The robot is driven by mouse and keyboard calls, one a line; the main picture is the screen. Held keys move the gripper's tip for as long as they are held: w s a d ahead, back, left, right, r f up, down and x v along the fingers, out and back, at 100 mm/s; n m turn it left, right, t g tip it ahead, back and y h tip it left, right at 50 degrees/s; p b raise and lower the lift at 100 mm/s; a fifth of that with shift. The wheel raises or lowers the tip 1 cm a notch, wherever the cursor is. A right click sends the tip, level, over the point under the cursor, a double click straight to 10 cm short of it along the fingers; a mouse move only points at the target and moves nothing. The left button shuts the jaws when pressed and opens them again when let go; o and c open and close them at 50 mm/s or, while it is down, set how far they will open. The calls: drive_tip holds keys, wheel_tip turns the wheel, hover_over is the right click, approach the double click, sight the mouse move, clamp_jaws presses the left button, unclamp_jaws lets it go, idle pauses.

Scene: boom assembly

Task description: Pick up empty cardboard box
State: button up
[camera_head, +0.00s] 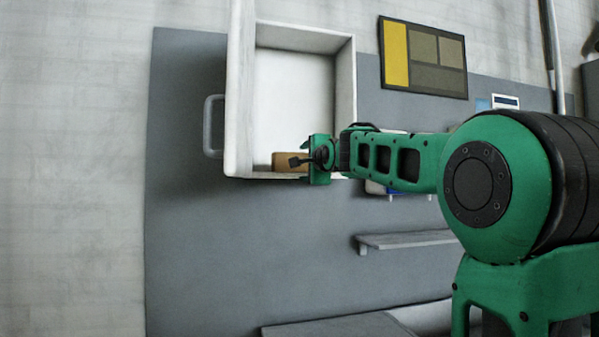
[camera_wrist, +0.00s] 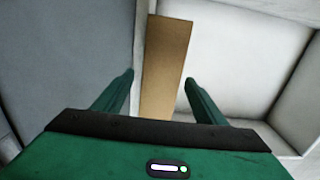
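A brown cardboard box (camera_head: 286,161) lies at the lower edge of the white tray-like drawer (camera_head: 232,110) in the head view. In the wrist view the cardboard box (camera_wrist: 166,62) shows as a narrow brown face running away between my fingers. My gripper (camera_head: 303,160) is at the box's right end, hiding part of it. In the wrist view my gripper (camera_wrist: 159,78) is open, one green finger on each side of the box. A gap shows at the left finger; the right fingertip is close to the box, and contact cannot be told. Whether the box is empty cannot be seen.
The drawer has tall white walls and a grey handle (camera_head: 210,126) on its left. A grey panel (camera_head: 190,240) lies behind and below it. A yellow and dark board (camera_head: 424,58) is at the upper right, and a grey shelf (camera_head: 405,240) is below my arm.

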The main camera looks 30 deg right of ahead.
drive_tip(key=c, duration=0.9)
